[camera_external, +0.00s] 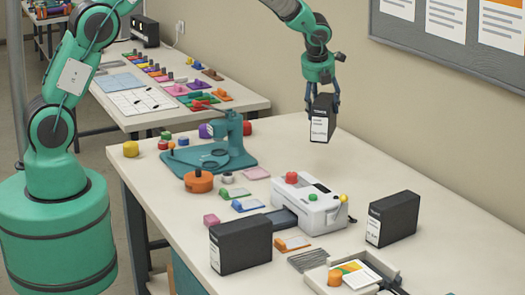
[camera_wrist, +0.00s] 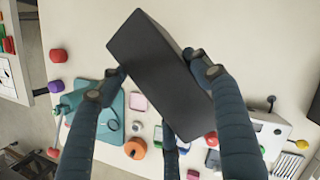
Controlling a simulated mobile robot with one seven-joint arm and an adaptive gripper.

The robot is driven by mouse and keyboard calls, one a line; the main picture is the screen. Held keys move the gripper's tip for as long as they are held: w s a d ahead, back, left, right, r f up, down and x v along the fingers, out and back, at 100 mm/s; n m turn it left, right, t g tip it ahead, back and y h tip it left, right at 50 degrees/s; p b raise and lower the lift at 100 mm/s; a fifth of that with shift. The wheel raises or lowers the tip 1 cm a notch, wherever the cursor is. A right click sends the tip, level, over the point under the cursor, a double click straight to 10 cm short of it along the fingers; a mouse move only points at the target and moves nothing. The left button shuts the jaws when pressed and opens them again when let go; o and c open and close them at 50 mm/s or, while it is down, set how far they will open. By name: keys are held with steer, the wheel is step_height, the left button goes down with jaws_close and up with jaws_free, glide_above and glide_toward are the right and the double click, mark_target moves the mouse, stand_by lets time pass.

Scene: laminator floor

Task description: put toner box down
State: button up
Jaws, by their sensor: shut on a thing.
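My gripper (camera_external: 322,96) is shut on a black toner box (camera_external: 322,120) with a white label on its narrow face. The box hangs upright below my gripper, over the back part of the long cream table (camera_external: 375,170). Two similar black toner boxes stand on the table: one at the front (camera_external: 240,245), one at the right (camera_external: 393,218).
A teal press (camera_external: 230,145) stands left of the held box. The table's back right stretch, near the wall, looks clear.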

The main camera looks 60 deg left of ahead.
steer(key=s+a+n, duration=0.1)
steer(key=s+a, duration=0.3)
steer(key=a, duration=0.3)
steer(key=s+a+n+g+y, duration=0.1)
steer(key=s+a+n, duration=0.1)
steer(key=s+a, duration=0.35)
steer(key=s+a+n, duration=0.1)
steer(key=s+a, duration=0.2)
steer(key=a, duration=0.6)
step_height(320, 180, down, 11)
steer(key=shift+w+d+r, duration=0.2)
steer(key=shift+w, duration=0.1)
steer(key=shift+w, duration=0.1)
steer(key=w+a, duration=0.2)
steer(key=w, duration=0.5)
steer(key=w+a+f+b, duration=0.1)
steer(key=w+a, duration=0.2)
steer(key=w, duration=0.4)
steer(key=shift+w+a+f, duration=0.25)
steer(key=shift+w, duration=0.15)
steer(key=shift+f+b, duration=0.4)
steer(key=shift+f, duration=1.35)
